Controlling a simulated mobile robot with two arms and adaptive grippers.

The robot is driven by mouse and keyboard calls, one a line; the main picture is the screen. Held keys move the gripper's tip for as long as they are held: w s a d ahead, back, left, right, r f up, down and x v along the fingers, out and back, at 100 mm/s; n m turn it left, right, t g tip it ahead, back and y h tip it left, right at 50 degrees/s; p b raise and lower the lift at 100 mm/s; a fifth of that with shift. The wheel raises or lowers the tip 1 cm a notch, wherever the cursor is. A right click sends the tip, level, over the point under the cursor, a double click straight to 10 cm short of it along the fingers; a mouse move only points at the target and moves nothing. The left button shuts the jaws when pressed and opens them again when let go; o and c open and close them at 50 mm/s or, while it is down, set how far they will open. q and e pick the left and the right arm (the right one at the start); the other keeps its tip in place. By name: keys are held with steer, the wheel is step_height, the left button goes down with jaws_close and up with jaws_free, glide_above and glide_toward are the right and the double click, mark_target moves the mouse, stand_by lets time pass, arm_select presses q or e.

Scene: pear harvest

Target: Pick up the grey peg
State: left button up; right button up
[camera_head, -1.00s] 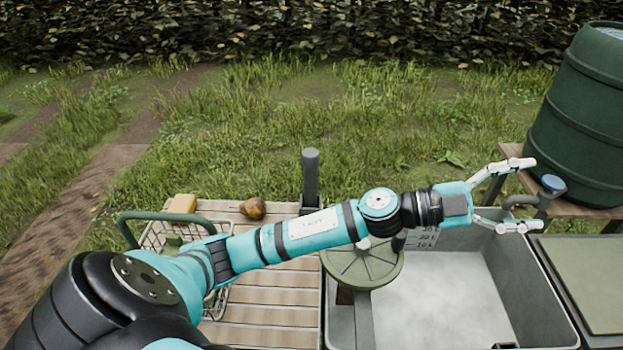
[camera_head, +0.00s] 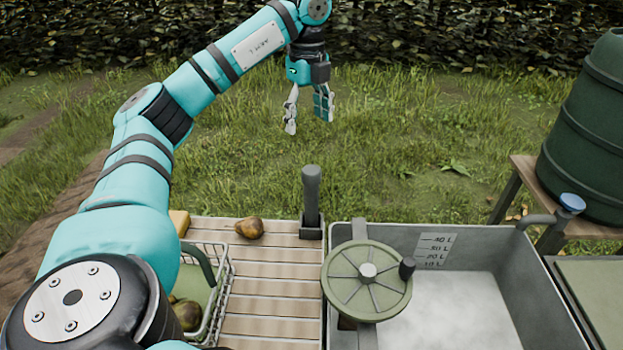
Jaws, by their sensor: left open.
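The grey peg (camera_head: 312,192) stands upright in a small dark holder (camera_head: 312,228) at the back right corner of the slatted wooden table. My left gripper (camera_head: 307,126) points down above the peg in the picture, its fingers apart and empty. A gap of grass shows between the fingertips and the peg's top. The gripper does not touch the peg. My right gripper is not in view.
A brown pear (camera_head: 249,228) lies left of the peg on the table (camera_head: 270,285). A wire basket (camera_head: 222,300) stands at the left, partly behind my arm. A grey tub (camera_head: 545,300) with a green handwheel (camera_head: 345,285) is right. A green barrel (camera_head: 590,130) stands beyond.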

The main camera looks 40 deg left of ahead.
arm_select(q)
steer(key=b, duration=0.1)
glide_above(311, 170)
steer(key=f, duration=0.5)
steer(key=shift+a, duration=0.4)
step_height(311, 170, down, 4)
steer(key=shift+f+p, duration=0.1)
steer(key=shift+p, duration=0.2)
steer(key=f, duration=0.1)
steer(key=f+p, duration=0.1)
steer(key=f, duration=0.2)
steer(key=shift+d+f, duration=0.35)
steer(key=shift+d, duration=0.05)
steer(key=shift+f, duration=0.45)
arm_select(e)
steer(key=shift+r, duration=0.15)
arm_select(q)
steer(key=shift+c, duration=0.2)
steer(key=c, duration=1.1)
steer(key=shift+r, duration=0.1)
jaws_close()
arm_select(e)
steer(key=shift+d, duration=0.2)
